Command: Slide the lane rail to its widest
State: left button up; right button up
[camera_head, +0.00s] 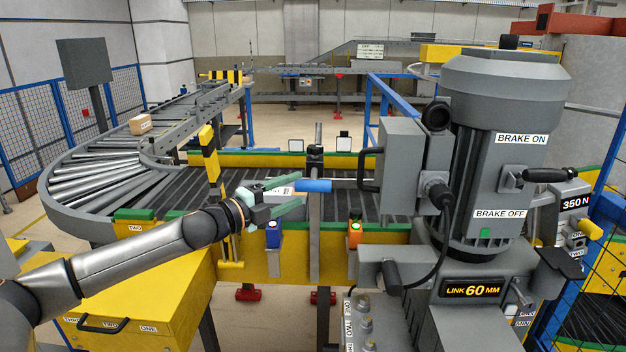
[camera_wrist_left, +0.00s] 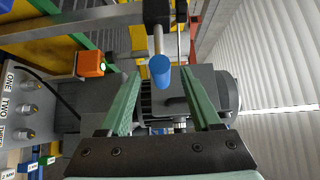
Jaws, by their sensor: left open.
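A blue cylindrical handle (camera_head: 313,186) sits on a thin rod above the dark roller conveyor (camera_head: 385,206), next to a grey upright bar (camera_head: 315,240). I cannot tell exactly how it joins the lane rail. My left gripper (camera_head: 296,191) is open, with its green fingers pointing right toward the handle's near end. In the left wrist view the round end of the blue handle (camera_wrist_left: 160,70) shows between the fingertips (camera_wrist_left: 161,76), with gaps on both sides. My right gripper is not in view.
A large grey motor (camera_head: 500,150) stands close on the right, with a grey box (camera_head: 400,150) and cable beside it. A yellow-and-black post (camera_head: 209,150) rises beside my left wrist. Blue and orange sensors (camera_head: 355,232) sit on the yellow conveyor side. A curved conveyor (camera_head: 75,185) with a carton (camera_head: 140,124) lies left.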

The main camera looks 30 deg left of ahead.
aim_at(313, 180)
pick_arm(q)
jog(key=shift+r+p+x, duration=0.1)
jog(key=shift+p+x, duration=0.5)
jog(key=shift+x, duration=0.3)
jog(key=shift+r+p+x, duration=0.15)
jog(key=shift+p+x, duration=0.4)
jog(key=shift+x, duration=0.35)
jog(key=shift+f+p+x, duration=0.2)
jog(key=shift+p+x, duration=0.3)
jog(key=shift+x, duration=0.85)
jog(key=shift+d, duration=0.15)
grip_shut()
